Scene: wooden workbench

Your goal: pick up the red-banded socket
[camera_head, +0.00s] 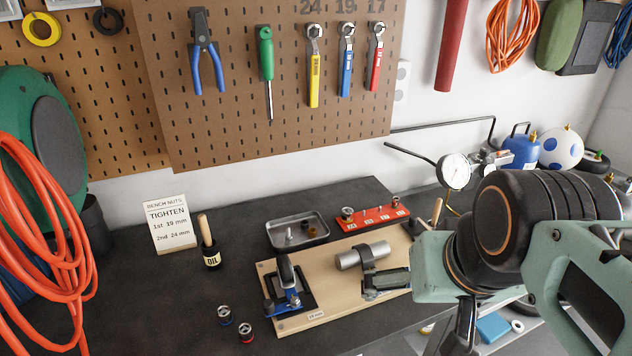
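The red-banded socket (246,333) stands on the dark benchtop near the front edge, left of the wooden board. It is a short dark cylinder with a bright top and a red band. A similar blue-banded socket (225,315) stands close behind it, to its left. My arm comes in from the right. A dark part of my gripper (465,325) shows below the wrist at the lower right, well right of the red-banded socket and apart from it. The fingertips are hidden or out of frame, so its opening cannot be judged.
A wooden board (328,318) with a blue-based clamp and a metal cylinder lies between my arm and the sockets. The bench left of the sockets is clear.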

